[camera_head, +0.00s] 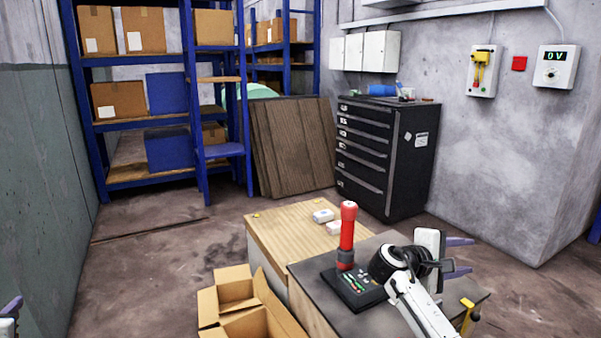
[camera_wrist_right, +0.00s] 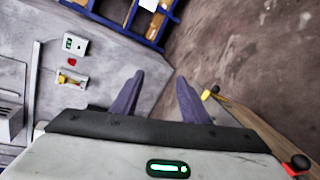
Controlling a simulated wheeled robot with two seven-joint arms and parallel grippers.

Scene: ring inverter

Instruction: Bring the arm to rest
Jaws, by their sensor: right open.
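My right arm comes in from the bottom right of the head view. Its right gripper (camera_head: 468,256) is open and empty, its two purple fingers apart over the right side of the dark-topped bench. The gripper also shows in the right wrist view (camera_wrist_right: 159,78), with nothing between the fingers. Left of it stands a black device (camera_head: 356,290) with an upright red cylinder (camera_head: 347,228) and a small panel; the gripper is apart from it. My left gripper (camera_head: 12,308) shows only as a purple and white sliver at the left edge; its opening is hidden.
The bench (camera_head: 385,240) joins a wooden-topped box (camera_head: 285,222) with small white items. An open cardboard box (camera_head: 250,304) sits in front. A black drawer cabinet (camera_head: 372,165), blue shelves (camera_head: 190,100) and a wall meter reading 0V (camera_head: 555,67) stand behind. Floor is clear at the right.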

